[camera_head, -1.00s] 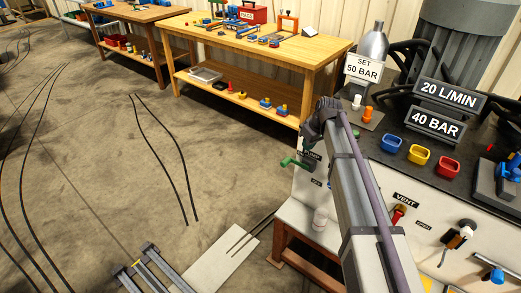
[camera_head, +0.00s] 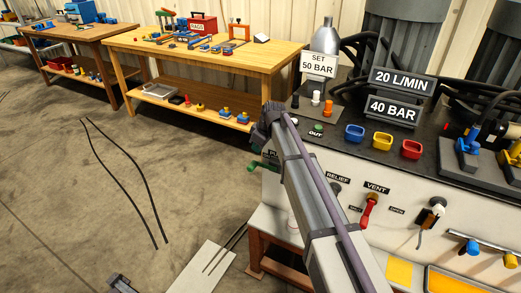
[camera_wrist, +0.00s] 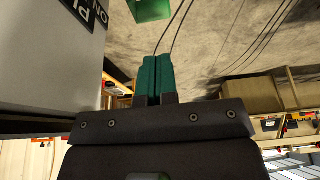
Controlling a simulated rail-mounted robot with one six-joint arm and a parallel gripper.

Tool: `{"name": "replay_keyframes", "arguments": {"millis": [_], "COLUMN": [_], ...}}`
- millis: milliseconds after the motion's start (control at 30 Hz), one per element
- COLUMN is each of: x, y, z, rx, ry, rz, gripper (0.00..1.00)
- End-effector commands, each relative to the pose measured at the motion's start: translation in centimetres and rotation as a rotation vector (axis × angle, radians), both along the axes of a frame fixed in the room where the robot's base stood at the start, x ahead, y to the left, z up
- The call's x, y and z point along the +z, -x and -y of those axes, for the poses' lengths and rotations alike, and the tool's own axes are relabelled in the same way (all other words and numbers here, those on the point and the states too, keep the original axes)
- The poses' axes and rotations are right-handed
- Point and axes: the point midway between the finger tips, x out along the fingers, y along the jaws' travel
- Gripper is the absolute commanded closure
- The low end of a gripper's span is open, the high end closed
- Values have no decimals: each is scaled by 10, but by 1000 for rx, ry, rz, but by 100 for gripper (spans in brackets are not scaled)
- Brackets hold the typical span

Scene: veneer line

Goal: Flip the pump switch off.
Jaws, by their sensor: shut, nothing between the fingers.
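The pump switch has a green handle (camera_head: 259,167) that sticks out from the left end of the white front panel (camera_head: 330,205) in the head view. A label partly hidden by my arm sits beside it. In the wrist view a green block, which looks like the handle (camera_wrist: 150,8), is cut off by the top edge. The grey panel at left there carries upside-down lettering with "ON" and part of "PU". My gripper (camera_wrist: 157,62) has teal fingers pressed together and empty, short of the green block with a gap between.
A red vent lever (camera_head: 369,208), a relief knob (camera_head: 335,188) and a black-and-white knob (camera_head: 432,214) are on the panel right of my arm. Blue, yellow and red cups (camera_head: 411,149) stand on the bench top. A wooden workbench (camera_head: 215,58) stands behind; floor at left is open.

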Motion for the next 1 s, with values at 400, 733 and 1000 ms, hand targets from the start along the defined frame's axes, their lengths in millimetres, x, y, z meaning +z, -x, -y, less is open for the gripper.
{"name": "replay_keyframes", "arguments": {"millis": [400,733,1000], "x": [-81,-80,-83], "y": [-9,-9,-9], "z": [-19,-19,-13], "rx": [0,0,-4], "ry": [0,0,25], "rz": [0,0,-12], "gripper": [100,100,100]}}
